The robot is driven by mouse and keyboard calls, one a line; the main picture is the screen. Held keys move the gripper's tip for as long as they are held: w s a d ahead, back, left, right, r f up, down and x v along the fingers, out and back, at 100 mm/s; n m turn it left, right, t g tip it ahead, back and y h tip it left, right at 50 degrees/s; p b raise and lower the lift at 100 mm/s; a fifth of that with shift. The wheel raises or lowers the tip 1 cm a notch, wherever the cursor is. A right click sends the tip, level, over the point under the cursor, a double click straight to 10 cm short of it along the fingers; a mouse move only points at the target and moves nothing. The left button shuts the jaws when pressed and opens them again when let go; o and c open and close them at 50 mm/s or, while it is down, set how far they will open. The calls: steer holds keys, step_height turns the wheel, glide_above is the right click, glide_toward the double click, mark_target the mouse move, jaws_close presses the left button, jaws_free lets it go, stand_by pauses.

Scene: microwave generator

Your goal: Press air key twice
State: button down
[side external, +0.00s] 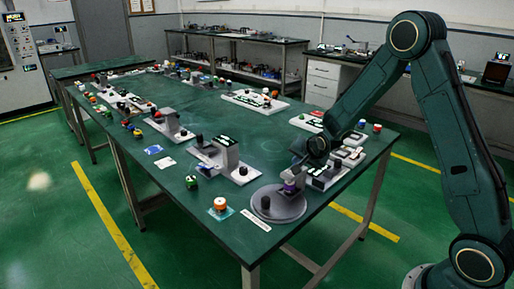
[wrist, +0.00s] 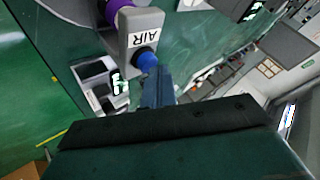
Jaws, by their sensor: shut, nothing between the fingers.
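The air key is a blue round knob (wrist: 147,60) on the end of a grey block marked AIR (wrist: 142,35) in the wrist view. A purple part (wrist: 116,8) sits at the block's other end. My gripper (wrist: 157,72) is shut and empty, its tip right at the blue knob; I cannot tell whether they touch. In the side external view my gripper (side external: 298,168) is low over the near right table corner, just above a small purple part (side external: 290,187) by a round grey base (side external: 278,212). The blue knob cannot be made out there.
The green table (side external: 265,150) carries several white boards with devices. A grey stand device (side external: 226,155) is left of my gripper, and a board with dark keys (side external: 325,177) is close on its right. An orange-and-white knob (side external: 220,204) sits near the front edge. The table's middle is mostly clear.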

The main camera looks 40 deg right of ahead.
steer(key=shift+r, duration=0.7)
steer(key=shift+r, duration=0.15)
steer(key=shift+r, duration=2.3)
steer(key=shift+r, duration=0.15)
steer(key=s+a+r+n+g+y, duration=0.1)
steer(key=s+a+r+n+y, duration=0.1)
steer(key=s+a+r+n, duration=0.8)
steer(key=s+a+r+n+g+y, duration=0.1)
steer(key=s+a+n, duration=0.1)
steer(key=s, duration=0.9)
steer(key=s+a+r+n, duration=0.1)
steer(key=s+a, duration=0.3)
steer(key=s, duration=0.7)
steer(key=shift+r+n+g+y, duration=0.4)
steer(key=shift+r, duration=0.05)
